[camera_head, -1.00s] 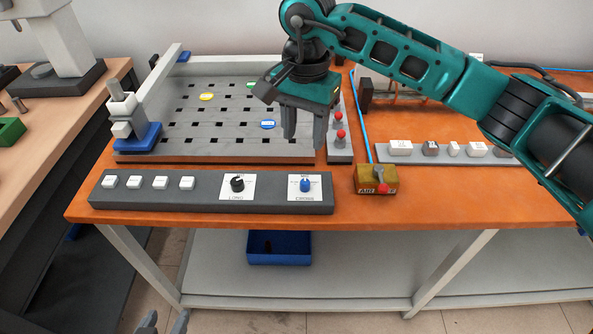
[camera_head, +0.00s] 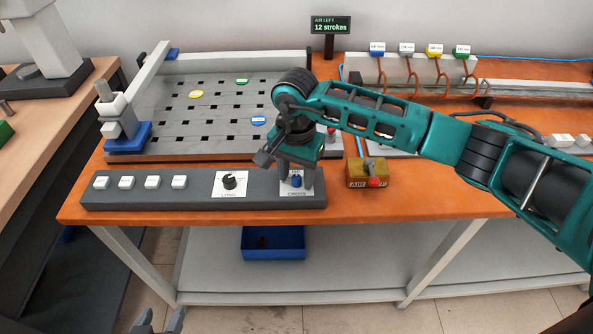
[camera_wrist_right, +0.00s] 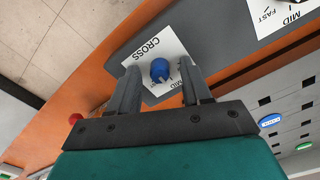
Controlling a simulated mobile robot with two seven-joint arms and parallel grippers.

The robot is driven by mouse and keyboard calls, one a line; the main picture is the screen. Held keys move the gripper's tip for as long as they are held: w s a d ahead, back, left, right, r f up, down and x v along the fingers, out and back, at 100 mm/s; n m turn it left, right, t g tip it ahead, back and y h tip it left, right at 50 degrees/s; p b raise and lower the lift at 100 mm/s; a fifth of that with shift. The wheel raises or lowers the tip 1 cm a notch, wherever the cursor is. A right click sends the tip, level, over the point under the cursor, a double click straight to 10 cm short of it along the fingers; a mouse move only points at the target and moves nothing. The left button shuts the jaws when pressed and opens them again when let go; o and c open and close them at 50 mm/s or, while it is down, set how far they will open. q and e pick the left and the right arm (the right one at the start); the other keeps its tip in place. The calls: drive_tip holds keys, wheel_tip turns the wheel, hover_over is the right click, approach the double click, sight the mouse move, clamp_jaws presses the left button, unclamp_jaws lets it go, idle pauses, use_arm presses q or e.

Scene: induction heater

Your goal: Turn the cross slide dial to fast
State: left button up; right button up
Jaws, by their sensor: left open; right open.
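The cross slide dial is a blue knob (camera_head: 296,181) on a white card marked CROSS, at the right end of the grey control panel (camera_head: 205,192). In the right wrist view the blue knob (camera_wrist_right: 160,70) sits between the fingertips, with a pointer mark that I cannot read clearly. My right gripper (camera_head: 297,178) is open and points down over this dial, its fingers on either side of the knob; contact cannot be told. It also shows in the right wrist view (camera_wrist_right: 162,80). My left gripper (camera_head: 160,322) is open and low at the bottom edge, away from the panel.
A black LONG dial (camera_head: 229,181) is left of the cross dial, and white buttons (camera_head: 140,182) are further left. Behind is the perforated plate (camera_head: 200,120). A display (camera_head: 330,25) reads 12 strokes.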

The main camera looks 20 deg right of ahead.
drive_tip(key=shift+c, duration=0.6)
clamp_jaws()
